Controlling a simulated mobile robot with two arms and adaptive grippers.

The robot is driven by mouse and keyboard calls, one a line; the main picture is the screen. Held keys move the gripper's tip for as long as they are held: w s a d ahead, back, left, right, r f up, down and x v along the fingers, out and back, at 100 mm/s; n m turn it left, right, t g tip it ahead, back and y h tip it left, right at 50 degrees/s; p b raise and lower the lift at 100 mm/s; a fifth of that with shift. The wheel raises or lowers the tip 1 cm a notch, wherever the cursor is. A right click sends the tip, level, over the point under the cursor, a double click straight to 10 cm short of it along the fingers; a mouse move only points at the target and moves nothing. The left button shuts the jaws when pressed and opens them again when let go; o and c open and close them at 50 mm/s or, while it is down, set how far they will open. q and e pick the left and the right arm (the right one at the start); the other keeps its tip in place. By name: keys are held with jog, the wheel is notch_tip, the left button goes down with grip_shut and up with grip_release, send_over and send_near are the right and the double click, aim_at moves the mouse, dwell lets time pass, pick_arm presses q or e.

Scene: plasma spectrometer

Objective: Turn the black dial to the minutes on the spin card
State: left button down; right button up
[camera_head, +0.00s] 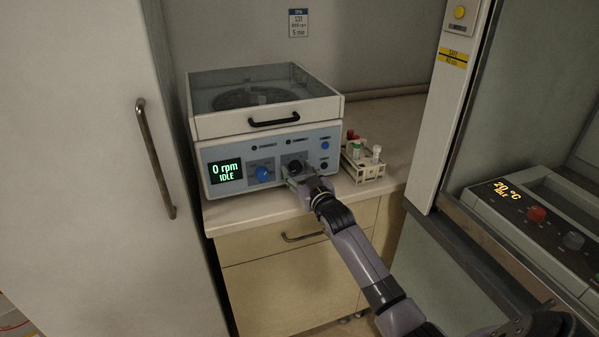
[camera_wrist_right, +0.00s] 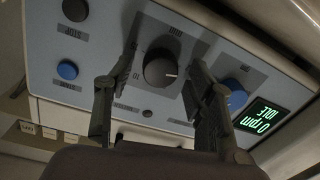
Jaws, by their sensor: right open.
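The black dial (camera_head: 295,166) is on the front panel of the centrifuge (camera_head: 267,123), right of the blue dial (camera_head: 263,174). In the right wrist view the black dial (camera_wrist_right: 161,69) has a white pointer line and printed marks around it. My right gripper (camera_head: 297,178) is at the panel; in the wrist view its open fingers (camera_wrist_right: 160,72) stand on either side of the black dial, with gaps showing. The spin card (camera_head: 298,23) on the back wall reads 5 min at the bottom; its other lines are small. The display (camera_head: 226,171) reads 0 rpm, IDLE. My left gripper is out of view.
A tube rack (camera_head: 362,163) with capped tubes stands right of the centrifuge on the counter (camera_head: 405,130). Blue and black buttons sit at the panel's right side. A fume-hood-like frame (camera_head: 445,110) and a heater (camera_head: 535,215) are at the right; a tall cabinet (camera_head: 90,150) is at the left.

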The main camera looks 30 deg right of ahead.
jog(key=shift+c, duration=0.2)
jog(key=c, duration=1.1)
jog(key=m+p, duration=0.1)
jog(key=m, duration=0.5)
jog(key=shift+m, duration=0.4)
jog(key=m, duration=0.3)
jog(key=shift+d+f+m+p, duration=0.1)
jog(key=shift+m+p, duration=0.2)
jog(key=shift+p, duration=0.1)
jog(key=shift+m+h, duration=0.3)
jog(key=shift+m, duration=1.7)
